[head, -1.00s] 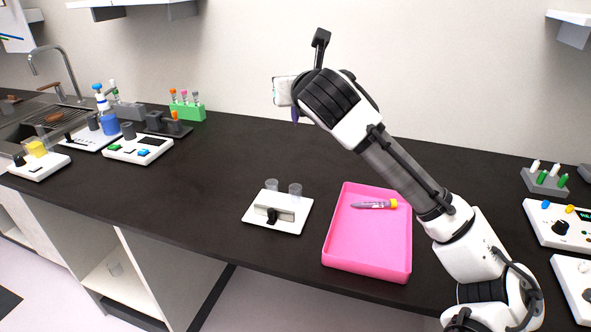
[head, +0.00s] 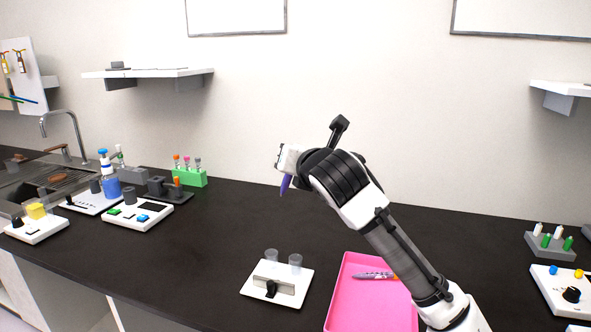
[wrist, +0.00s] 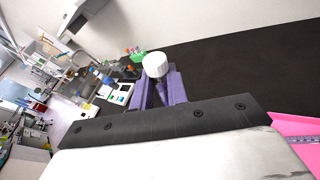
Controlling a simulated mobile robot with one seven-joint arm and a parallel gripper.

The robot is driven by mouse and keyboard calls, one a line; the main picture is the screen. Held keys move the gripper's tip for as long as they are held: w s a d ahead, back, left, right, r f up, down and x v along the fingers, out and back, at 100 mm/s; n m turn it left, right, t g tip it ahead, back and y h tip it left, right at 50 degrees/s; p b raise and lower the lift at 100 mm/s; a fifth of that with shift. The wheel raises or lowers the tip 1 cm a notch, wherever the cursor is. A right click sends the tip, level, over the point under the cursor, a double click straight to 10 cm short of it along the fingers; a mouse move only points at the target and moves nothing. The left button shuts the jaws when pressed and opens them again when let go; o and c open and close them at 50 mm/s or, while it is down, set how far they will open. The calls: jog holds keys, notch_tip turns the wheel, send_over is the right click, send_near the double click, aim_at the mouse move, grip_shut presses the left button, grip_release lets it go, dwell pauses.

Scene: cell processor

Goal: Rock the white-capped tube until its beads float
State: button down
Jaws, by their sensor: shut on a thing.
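The white-capped tube shows its round white cap (wrist: 155,64) in the wrist view, held between the purple fingers of my gripper (wrist: 160,88). My gripper is shut on it. In the head view my gripper (head: 285,184) is up in the air above the counter, left of the pink tray, with a purple finger pointing down. The tube is hidden there behind my wrist, and its beads cannot be made out in either view.
A pink tray (head: 345,300) on the dark counter holds another tube (head: 374,276). A white device with two clear cups (head: 262,292) stands left of it. A green rack (head: 190,178) and several devices stand at the far left. The counter between is clear.

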jog(key=n+h+p, duration=0.1)
jog(key=n+p, duration=0.1)
jog(key=n, duration=0.1)
jog(key=shift+p, duration=0.3)
dwell(2.4)
